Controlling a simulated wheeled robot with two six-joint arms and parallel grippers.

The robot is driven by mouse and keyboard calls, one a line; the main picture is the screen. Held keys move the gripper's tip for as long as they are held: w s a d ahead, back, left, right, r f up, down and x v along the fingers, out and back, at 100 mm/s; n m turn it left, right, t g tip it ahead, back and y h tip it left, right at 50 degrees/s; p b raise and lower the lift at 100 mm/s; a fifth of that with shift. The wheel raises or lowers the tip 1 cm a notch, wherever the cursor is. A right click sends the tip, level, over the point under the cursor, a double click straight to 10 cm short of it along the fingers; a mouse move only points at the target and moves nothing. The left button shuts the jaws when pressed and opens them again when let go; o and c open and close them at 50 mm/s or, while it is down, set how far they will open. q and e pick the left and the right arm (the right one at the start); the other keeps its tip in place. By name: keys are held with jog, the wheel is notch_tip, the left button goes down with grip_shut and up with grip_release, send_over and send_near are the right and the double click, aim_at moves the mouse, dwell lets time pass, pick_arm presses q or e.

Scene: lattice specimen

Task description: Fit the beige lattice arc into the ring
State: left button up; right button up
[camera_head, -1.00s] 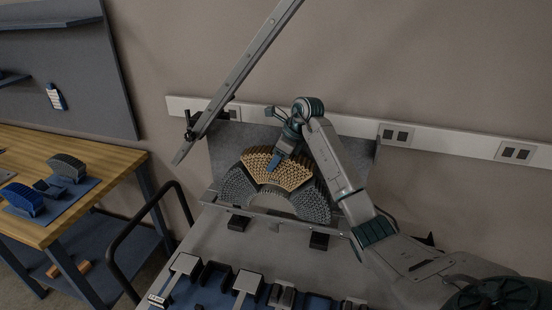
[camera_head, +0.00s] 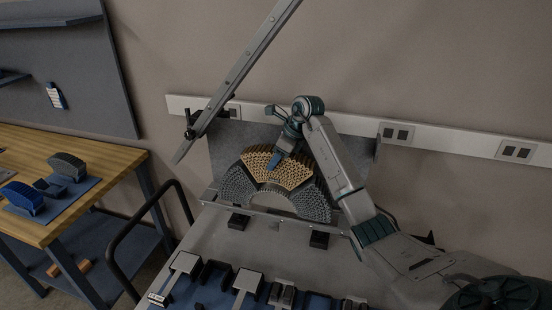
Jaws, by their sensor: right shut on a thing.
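The beige lattice arc (camera_head: 287,176) sits at the top middle of the ring, between the left grey lattice arc (camera_head: 238,187) and the right grey lattice arc (camera_head: 311,204). Together they form a half ring in front of a grey back plate (camera_head: 228,140). My right gripper (camera_head: 275,160) is shut on the beige arc at its upper middle, and its fingers cover a small part of it. From here I cannot tell whether the arc is fully seated. My left gripper is not in view.
A long metal bar (camera_head: 240,78) slants above the fixture's left side. Blue and grey blocks lie on the wooden table (camera_head: 112,157) at left. Clamps and holders (camera_head: 247,282) line the bench front. A black rail (camera_head: 150,222) curves beside the bench.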

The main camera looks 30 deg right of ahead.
jog(key=shift+f+b, duration=0.65)
jog(key=shift+f, duration=0.15)
jog(key=shift+a+f+b, duration=0.1)
jog(key=shift+f+b, duration=0.55)
jog(key=shift+f, duration=0.35)
dwell(0.9)
jog(key=o, duration=1.5)
jog(key=shift+r, duration=0.1)
jog(key=shift+p+v, duration=1.15)
jog(key=shift+v, duration=1.35)
jog(key=shift+w, duration=0.1)
